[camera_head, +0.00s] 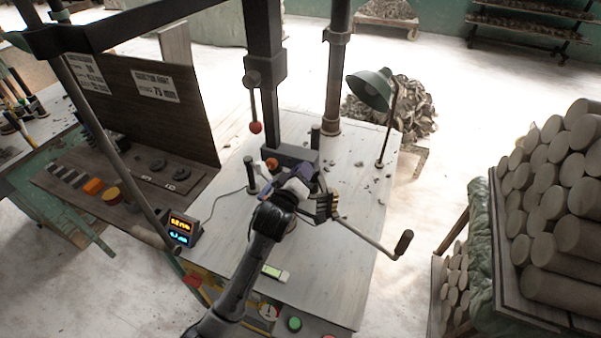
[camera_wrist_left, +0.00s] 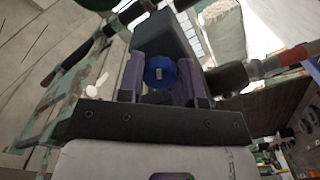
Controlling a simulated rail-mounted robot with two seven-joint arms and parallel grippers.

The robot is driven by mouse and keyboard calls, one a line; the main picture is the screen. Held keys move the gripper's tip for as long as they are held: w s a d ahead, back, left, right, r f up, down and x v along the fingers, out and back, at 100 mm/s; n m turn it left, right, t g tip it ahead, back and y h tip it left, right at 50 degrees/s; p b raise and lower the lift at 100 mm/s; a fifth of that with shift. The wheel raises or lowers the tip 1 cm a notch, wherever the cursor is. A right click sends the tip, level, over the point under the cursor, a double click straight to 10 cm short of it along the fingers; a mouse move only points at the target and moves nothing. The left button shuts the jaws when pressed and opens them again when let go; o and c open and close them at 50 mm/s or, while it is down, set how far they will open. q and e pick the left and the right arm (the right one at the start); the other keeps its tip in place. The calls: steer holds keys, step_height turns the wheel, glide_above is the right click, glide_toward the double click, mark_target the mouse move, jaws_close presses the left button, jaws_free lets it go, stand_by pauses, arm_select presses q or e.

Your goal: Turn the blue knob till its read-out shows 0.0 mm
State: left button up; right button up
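The blue knob (camera_wrist_left: 160,72) shows in the left wrist view, facing the camera with a small pale mark at its centre. My left gripper's purple fingers (camera_wrist_left: 161,80) stand on both sides of it and appear to touch it, shut on it. In the head view my left gripper (camera_head: 293,180) is at the machine's base beside the post; the knob is hidden there. The read-out box (camera_head: 181,229) stands at the table's left edge. It has an orange line above a blue line; the digits are too small to read surely. My right gripper is not in view.
A crank with a dark handle (camera_head: 403,242) sticks out to the right of my gripper. A red-balled lever (camera_head: 256,127) hangs above. A green lamp (camera_head: 370,89) stands at the back right of the pale table (camera_head: 345,275). Stacked clay cylinders (camera_head: 560,190) are far right.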

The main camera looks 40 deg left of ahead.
arm_select(q)
steer(key=c, duration=0.4)
steer(key=shift+r+m+p, duration=0.15)
steer(key=shift+m+p, duration=0.35)
steer(key=shift+p, duration=0.1)
steer(key=m+p, duration=1)
steer(key=m, duration=0.8)
steer(key=shift+a+m+p, duration=0.1)
steer(key=shift+m+p, duration=0.2)
steer(key=o, duration=0.9)
